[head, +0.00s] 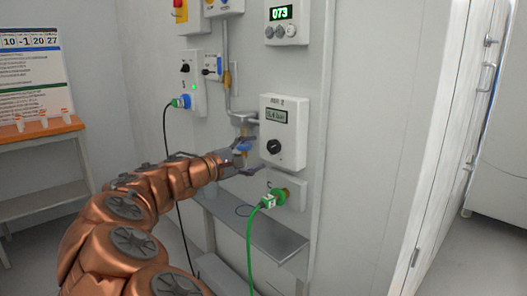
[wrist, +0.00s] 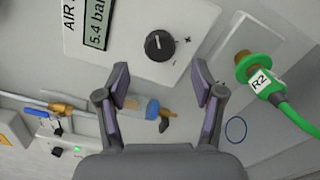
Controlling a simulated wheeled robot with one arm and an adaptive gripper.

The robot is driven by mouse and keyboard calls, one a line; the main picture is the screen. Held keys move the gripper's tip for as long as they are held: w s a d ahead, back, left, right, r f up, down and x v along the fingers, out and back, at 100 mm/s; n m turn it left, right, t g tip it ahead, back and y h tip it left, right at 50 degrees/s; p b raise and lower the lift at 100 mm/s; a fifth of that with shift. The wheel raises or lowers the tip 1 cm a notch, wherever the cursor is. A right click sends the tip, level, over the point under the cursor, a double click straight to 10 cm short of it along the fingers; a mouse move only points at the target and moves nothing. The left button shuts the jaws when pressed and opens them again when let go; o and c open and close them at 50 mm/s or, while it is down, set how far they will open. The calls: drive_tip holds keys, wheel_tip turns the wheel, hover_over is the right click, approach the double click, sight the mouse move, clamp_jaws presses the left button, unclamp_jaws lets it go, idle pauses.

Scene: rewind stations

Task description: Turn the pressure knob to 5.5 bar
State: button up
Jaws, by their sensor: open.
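The pressure knob (head: 273,146) is a round black knob on a white box labelled AIR (head: 290,104) on the wall panel. In the wrist view the knob (wrist: 160,45) has a white pointer mark, with a plus sign at its right. The display (wrist: 97,24) above it reads 5.4 bar. My gripper (head: 250,158) is open and empty, just left of and below the knob in the head view. In the wrist view the two fingers of my gripper (wrist: 160,76) stand apart, with the knob ahead, beyond the fingertips and not between them.
A green connector tagged R2 (wrist: 258,78) with a green cable sits on the right in the wrist view. A blue-and-clear fitting (wrist: 138,106) shows between the fingers. A grey shelf (head: 262,236) juts out below. A box reading 073 (head: 283,12) hangs above.

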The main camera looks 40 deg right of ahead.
drive_tip(key=a, duration=0.6)
idle(0.5)
drive_tip(key=s+a+r+m+g+y+p, duration=0.1)
drive_tip(key=s+r+m+y+p, duration=0.1)
drive_tip(key=s+y+p, duration=0.35)
drive_tip(key=s+r+m+g+y+p, duration=0.1)
drive_tip(key=s+r+m+y+p, duration=0.15)
drive_tip(key=s+p, duration=0.65)
drive_tip(key=s+a+r+y+p, duration=0.1)
drive_tip(key=s+a+y+p, duration=0.2)
drive_tip(key=s+a+p, duration=0.2)
drive_tip(key=s+a+r+y+p, duration=0.1)
drive_tip(key=s+a+y+p, duration=0.2)
drive_tip(key=a, duration=0.8)
drive_tip(key=s+a+y+p, duration=0.4)
drive_tip(key=s+a+p, duration=0.3)
drive_tip(key=p, duration=0.3)
drive_tip(key=shift+s+a+r+t, duration=0.3)
drive_tip(key=shift+a+r, duration=0.1)
drive_tip(key=shift+a, duration=0.2)
